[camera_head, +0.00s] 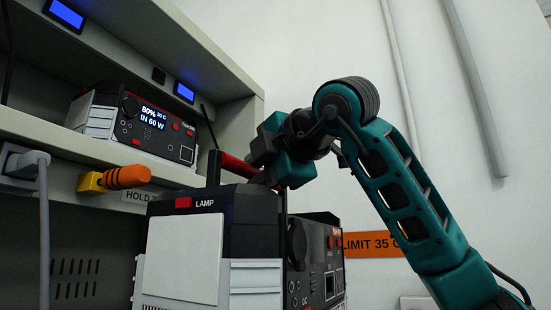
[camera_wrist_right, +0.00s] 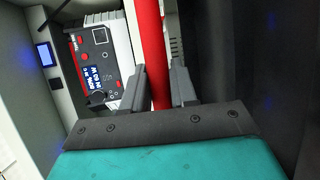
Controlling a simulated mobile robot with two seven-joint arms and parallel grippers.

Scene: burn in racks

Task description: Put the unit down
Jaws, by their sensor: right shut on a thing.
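The unit (camera_head: 252,275) is a black and grey power box with a white side panel and a LAMP label, large in the lower middle of the head view. Its red handle (camera_head: 236,164) rises above its top and also shows as a red bar in the wrist view (camera_wrist_right: 150,40). My right gripper (camera_head: 268,160) is shut on this handle; in the wrist view its fingers (camera_wrist_right: 160,88) sit on either side of the bar. The unit looks upright. Its underside is out of frame, so I cannot tell what is below it. My left gripper is not in view.
A similar unit (camera_head: 140,120) with a lit display reading 80% stands on the rack shelf (camera_head: 60,133) behind, also seen in the wrist view (camera_wrist_right: 100,60). An orange-handled plug (camera_head: 125,178) sticks out below the shelf edge. A grey plug with cable (camera_head: 38,160) hangs at left.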

